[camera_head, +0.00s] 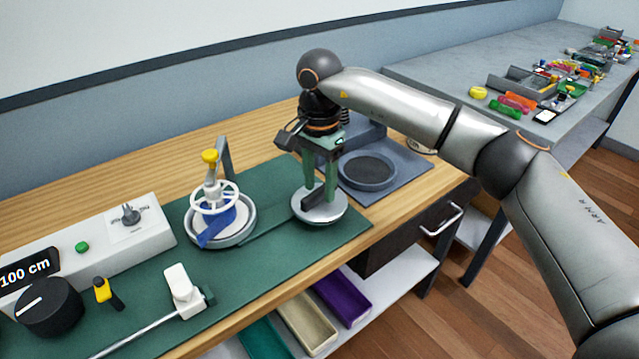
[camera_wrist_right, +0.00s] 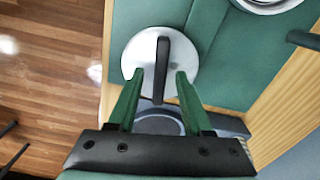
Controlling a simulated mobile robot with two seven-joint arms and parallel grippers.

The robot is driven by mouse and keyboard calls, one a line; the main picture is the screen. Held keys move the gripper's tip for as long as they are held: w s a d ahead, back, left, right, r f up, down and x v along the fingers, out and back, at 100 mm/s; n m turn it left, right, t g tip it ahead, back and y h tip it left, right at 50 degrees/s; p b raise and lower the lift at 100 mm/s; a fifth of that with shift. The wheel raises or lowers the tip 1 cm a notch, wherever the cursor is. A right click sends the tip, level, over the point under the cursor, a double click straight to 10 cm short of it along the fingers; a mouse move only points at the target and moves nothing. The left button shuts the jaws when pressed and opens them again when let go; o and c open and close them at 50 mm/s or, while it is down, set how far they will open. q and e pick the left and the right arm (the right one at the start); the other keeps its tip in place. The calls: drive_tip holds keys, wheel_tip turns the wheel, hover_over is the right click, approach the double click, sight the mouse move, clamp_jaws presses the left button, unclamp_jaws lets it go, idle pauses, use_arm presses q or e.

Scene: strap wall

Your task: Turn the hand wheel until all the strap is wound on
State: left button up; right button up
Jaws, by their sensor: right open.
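A white spoked hand wheel (camera_head: 214,198) with a yellow knob (camera_head: 209,157) above it stands over a round silver-rimmed dish on the green mat. A blue strap piece (camera_head: 217,228) shows at the wheel, partly hidden by it. To its right is a silver disc (camera_head: 329,213) with a dark upright bar; the disc also shows in the right wrist view (camera_wrist_right: 142,57). My right gripper (camera_head: 318,197) points down over this disc, apart from the white wheel. Its green fingers are open on either side of the dark bar (camera_wrist_right: 161,65); contact cannot be told. My left gripper is out of view.
A white box (camera_head: 80,262) with a green button, a black dial (camera_head: 48,306) and a white block on a rod (camera_head: 181,288) stand at left. A grey tray (camera_head: 405,182) with a round dish is behind my right gripper. The front right mat area is clear.

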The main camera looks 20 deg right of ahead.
drive_tip(key=shift+f, duration=0.2)
drive_tip(key=shift+c, duration=0.2)
clamp_jaws()
idle(0.4)
